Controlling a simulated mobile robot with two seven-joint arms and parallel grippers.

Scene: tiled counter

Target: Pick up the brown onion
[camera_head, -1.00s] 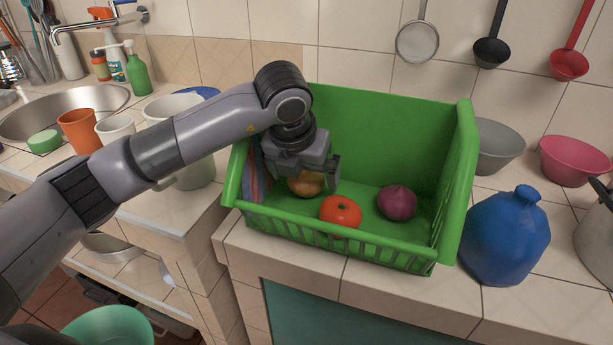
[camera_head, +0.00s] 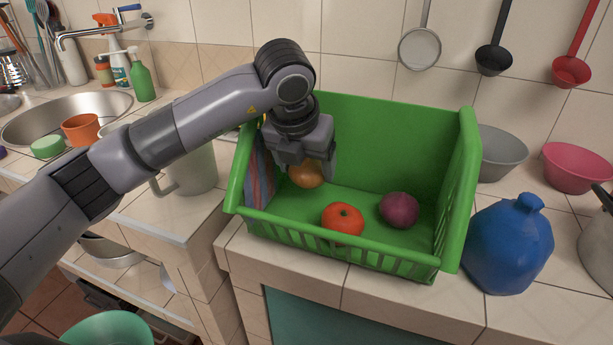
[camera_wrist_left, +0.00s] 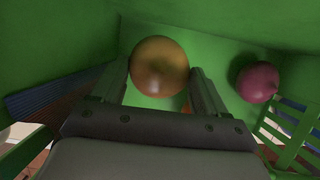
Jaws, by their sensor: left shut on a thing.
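The brown onion (camera_head: 307,174) is in my left gripper (camera_head: 307,168), inside the green crate (camera_head: 390,262) near its left end. The gripper is shut on it, one finger on each side, and the onion looks raised a little above the crate floor. In the left wrist view the onion (camera_wrist_left: 159,66) sits between the two fingers (camera_wrist_left: 160,88). Part of the onion is hidden by the gripper in the head view. My right gripper is not in view.
A tomato (camera_head: 343,219) and a red onion (camera_head: 399,210) lie on the crate floor to the right. A striped cloth-like item (camera_head: 260,178) is at the crate's left wall. A blue jug (camera_head: 508,245) stands right of the crate. Ladles hang on the wall behind.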

